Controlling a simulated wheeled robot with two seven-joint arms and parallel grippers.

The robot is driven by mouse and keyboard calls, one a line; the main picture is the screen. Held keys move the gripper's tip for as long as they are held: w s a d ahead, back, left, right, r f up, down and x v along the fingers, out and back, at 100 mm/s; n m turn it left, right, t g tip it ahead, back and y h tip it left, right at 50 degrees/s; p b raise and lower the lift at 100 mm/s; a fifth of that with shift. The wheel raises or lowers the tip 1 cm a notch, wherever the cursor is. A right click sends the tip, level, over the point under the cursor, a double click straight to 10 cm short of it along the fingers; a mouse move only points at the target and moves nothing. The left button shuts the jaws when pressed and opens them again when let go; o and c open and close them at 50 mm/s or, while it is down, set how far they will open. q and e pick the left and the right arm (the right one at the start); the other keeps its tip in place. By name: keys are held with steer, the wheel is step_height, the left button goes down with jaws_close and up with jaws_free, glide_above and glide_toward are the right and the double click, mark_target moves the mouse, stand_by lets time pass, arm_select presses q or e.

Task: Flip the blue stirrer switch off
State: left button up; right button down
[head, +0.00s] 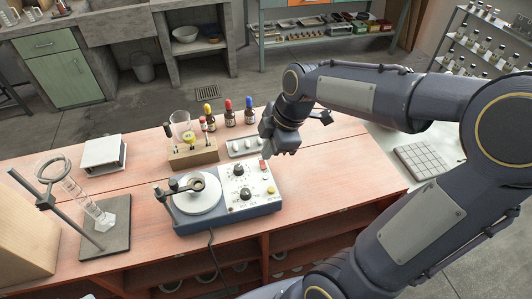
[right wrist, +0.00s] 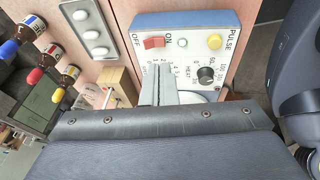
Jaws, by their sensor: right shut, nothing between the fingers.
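The stirrer (head: 225,208) is a blue box with a white top panel on the bench, and its panel shows in the right wrist view (right wrist: 188,20). Its red rocker switch (right wrist: 153,42) sits between the printed words OFF on the left and ON on the right. In the head view the switch (head: 263,164) is at the panel's far right corner. I cannot tell which side is pressed. My right gripper (right wrist: 160,70) is shut and empty, its fingertips close to the switch; contact cannot be told. In the head view it (head: 267,152) hangs over that corner. My left gripper is out of view.
A yellow PULSE button (right wrist: 214,41) and dark knobs (right wrist: 205,74) share the panel. A round white plate (head: 198,195) with a dark clamp is on its left. A wooden block (head: 193,156), several dropper bottles (head: 229,118) and a white tray (head: 242,148) stand behind.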

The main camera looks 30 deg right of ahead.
mark_target(262, 162)
steer(key=shift+w+d+f, duration=0.1)
steer(key=shift+w+f, duration=0.2)
steer(key=shift+f, duration=0.35)
steer(key=shift+w+d+f, duration=0.1)
steer(key=shift+w+f, duration=0.15)
steer(key=shift+f, duration=0.4)
steer(key=shift+w+f, duration=0.3)
steer(key=shift+f, duration=0.35)
steer(key=shift+w, duration=0.1)
steer(key=shift+w+f+g+p, duration=0.25)
steer(key=shift+g+p, duration=0.2)
steer(key=shift+g, duration=0.15)
steer(key=shift+w+d+g+y+p, duration=0.15)
steer(key=shift+g+y+p, duration=0.15)
steer(key=shift+g+p, duration=0.2)
steer(key=shift+f, duration=0.15)
